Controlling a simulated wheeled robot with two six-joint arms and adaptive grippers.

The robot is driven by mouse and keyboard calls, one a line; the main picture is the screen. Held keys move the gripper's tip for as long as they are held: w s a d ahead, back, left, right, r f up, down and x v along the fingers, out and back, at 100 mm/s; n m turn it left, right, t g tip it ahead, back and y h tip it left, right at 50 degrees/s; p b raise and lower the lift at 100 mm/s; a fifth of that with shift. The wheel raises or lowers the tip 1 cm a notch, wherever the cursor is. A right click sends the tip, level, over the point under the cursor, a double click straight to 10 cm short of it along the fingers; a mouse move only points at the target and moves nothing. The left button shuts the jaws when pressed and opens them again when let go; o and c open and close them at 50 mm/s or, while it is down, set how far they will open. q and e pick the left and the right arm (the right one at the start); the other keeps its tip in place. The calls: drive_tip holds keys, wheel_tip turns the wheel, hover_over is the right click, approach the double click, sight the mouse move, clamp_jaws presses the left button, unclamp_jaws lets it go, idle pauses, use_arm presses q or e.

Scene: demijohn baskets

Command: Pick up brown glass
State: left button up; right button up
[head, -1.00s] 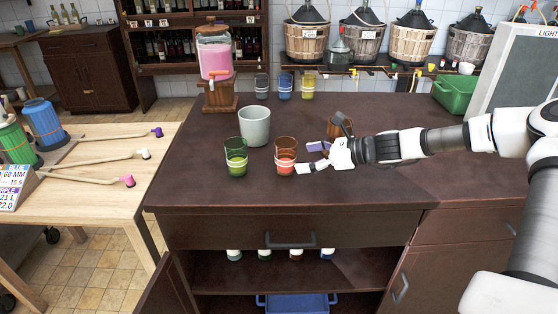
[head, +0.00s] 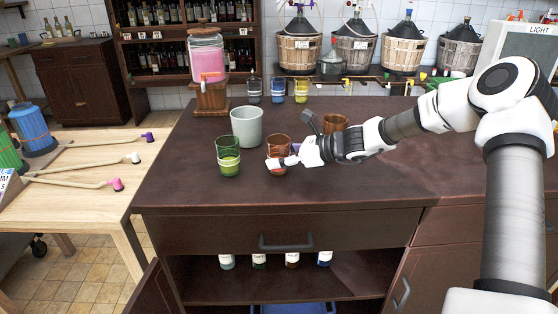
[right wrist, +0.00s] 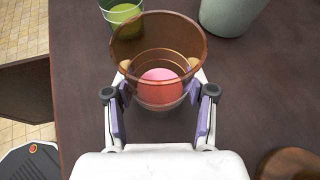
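The brown glass (head: 278,146) is clear amber with pink stuff in it and stands upright on the dark counter. In the right wrist view the brown glass (right wrist: 158,50) is between the two fingers of my right gripper (right wrist: 160,98), one on each side. The fingers are spread around it, with their tips partly seen through or behind the glass. I cannot tell whether the pads touch it. In the head view my right gripper (head: 284,162) reaches it from the right and covers part of its lower side. My left gripper is not in view.
A green glass (head: 228,156) stands left of the brown one, and a pale grey pot (head: 246,127) behind it. A brown round container (head: 335,122) is behind my right wrist. Several glasses and a pink-filled dispenser (head: 207,57) stand farther back. The counter's right front is clear.

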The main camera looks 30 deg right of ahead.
sight(289, 141)
drive_tip(key=shift+r, duration=0.1)
idle(0.3)
drive_tip(key=shift+r+p, duration=0.55)
drive_tip(key=shift+r, duration=0.95)
drive_tip(key=shift+d+r, duration=0.15)
drive_tip(key=shift+r, duration=0.2)
drive_tip(key=s+d+p, duration=0.2)
drive_tip(key=s+d+r+p, duration=0.1)
drive_tip(key=d+p, duration=0.1)
drive_tip(key=p, duration=0.1)
drive_tip(key=shift+s+d+r, duration=0.1)
drive_tip(key=shift+s+d, duration=0.25)
drive_tip(key=shift+d, duration=0.05)
drive_tip(key=s+d+p, duration=0.1)
drive_tip(key=d+p, duration=0.1)
drive_tip(key=p, duration=0.1)
drive_tip(key=s+d+p, duration=0.2)
drive_tip(key=p, duration=0.2)
drive_tip(key=s+d+p, duration=0.1)
drive_tip(key=d+p, duration=0.1)
drive_tip(key=p, duration=0.1)
drive_tip(key=shift+s+d+r, duration=0.15)
drive_tip(key=shift+s, duration=0.25)
drive_tip(key=shift+s+d+f+p, duration=0.2)
drive_tip(key=shift+s+d+p, duration=0.4)
drive_tip(key=shift+p, duration=0.55)
drive_tip(key=shift+d, duration=0.1)
